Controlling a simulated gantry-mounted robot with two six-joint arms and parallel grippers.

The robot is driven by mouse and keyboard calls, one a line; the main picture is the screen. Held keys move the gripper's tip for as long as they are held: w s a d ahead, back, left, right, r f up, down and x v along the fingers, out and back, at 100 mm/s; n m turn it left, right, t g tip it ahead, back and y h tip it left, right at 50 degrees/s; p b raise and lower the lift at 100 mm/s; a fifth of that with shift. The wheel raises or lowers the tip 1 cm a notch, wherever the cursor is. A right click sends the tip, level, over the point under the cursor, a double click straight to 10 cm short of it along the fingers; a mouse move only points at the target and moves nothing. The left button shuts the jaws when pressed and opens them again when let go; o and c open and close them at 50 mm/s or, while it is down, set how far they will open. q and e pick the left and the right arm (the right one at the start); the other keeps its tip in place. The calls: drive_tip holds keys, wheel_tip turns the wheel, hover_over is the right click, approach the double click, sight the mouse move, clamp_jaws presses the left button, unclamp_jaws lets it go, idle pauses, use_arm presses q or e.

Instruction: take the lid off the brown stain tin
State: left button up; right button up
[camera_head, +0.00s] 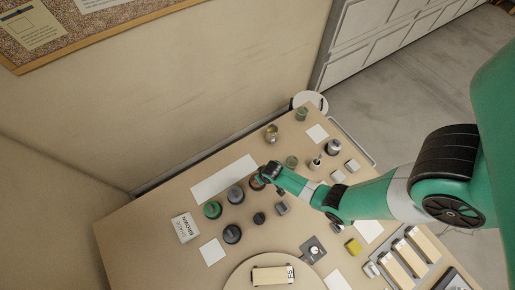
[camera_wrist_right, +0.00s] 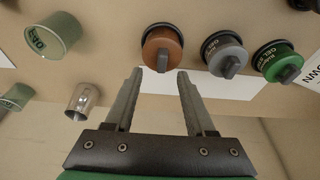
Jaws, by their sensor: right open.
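The brown stain tin (camera_wrist_right: 162,46) is in the right wrist view, just ahead of my right fingertips. Its brown lid with a raised grip is on. In the head view the brown tin (camera_head: 256,184) is mostly hidden by my right gripper (camera_head: 268,172). In the right wrist view my right gripper (camera_wrist_right: 161,78) is open and empty, its fingertips apart on either side of a line to the lid's grip. I cannot tell whether they touch it. My left gripper is not in view.
A grey tin (camera_wrist_right: 225,54) and a green tin (camera_wrist_right: 278,62) stand beside the brown one. A green can (camera_wrist_right: 53,36) and a metal cup (camera_wrist_right: 82,101) are on the other side. A white labelled block (camera_head: 186,228) and a round board (camera_head: 240,279) also lie on the bench.

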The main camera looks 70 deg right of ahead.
drive_tip(key=b+x, duration=0.1)
drive_tip(key=x, duration=0.1)
drive_tip(key=b+x, duration=0.3)
drive_tip(key=x, duration=0.1)
drive_tip(key=shift+w+d+f+b, duration=0.1)
drive_tip(key=shift+w+b, duration=0.25)
drive_tip(key=shift+w, duration=0.05)
clamp_jaws()
